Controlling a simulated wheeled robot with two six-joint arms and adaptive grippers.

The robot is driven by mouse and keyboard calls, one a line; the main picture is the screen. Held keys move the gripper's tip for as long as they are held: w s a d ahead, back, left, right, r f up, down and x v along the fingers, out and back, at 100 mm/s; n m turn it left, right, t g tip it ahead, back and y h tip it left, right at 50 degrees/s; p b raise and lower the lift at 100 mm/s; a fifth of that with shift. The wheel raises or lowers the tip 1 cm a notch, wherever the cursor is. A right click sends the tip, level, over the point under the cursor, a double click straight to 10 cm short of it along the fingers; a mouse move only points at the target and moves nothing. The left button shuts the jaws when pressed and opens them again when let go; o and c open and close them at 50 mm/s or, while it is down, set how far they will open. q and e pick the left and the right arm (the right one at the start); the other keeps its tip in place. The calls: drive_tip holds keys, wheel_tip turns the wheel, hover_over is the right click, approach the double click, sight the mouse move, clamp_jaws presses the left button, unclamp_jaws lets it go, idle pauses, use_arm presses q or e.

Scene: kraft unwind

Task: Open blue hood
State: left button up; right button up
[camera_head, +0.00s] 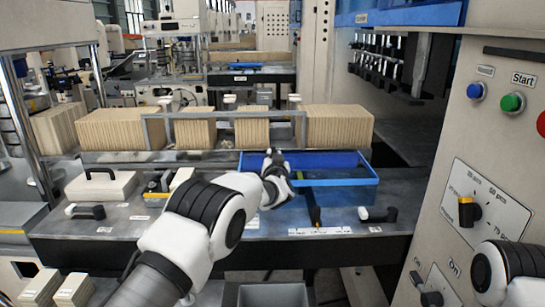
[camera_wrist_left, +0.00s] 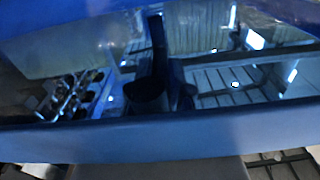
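The blue hood (camera_head: 343,161) has a blue frame and see-through panes, and sits on the metal machine table right of centre in the head view. A black handle-like bar (camera_head: 311,205) is at its front. My left gripper (camera_head: 273,157) is at the hood's left end; I cannot tell whether it touches. In the left wrist view, the hood's blue frame (camera_wrist_left: 150,140) crosses close to the camera, with a see-through, reflecting pane above. Dark shapes there may be fingers or reflections, so the finger opening is unclear. Part of my right arm shows at lower right; its gripper is out of view.
Stacks of kraft paper (camera_head: 252,128) stand behind the hood. Black handles (camera_head: 378,214) lie on the table on both sides. A control panel (camera_head: 487,200) with a green Start button and knobs stands close at the right. A grey bin (camera_head: 272,294) is below the table's front edge.

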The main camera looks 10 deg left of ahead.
use_arm(q)
drive_tip(key=o, duration=0.4)
drive_tip(key=shift+w+f, duration=0.15)
drive_tip(key=v, duration=1.2)
drive_tip(key=shift+a, duration=0.1)
drive_tip(key=shift+f, duration=0.1)
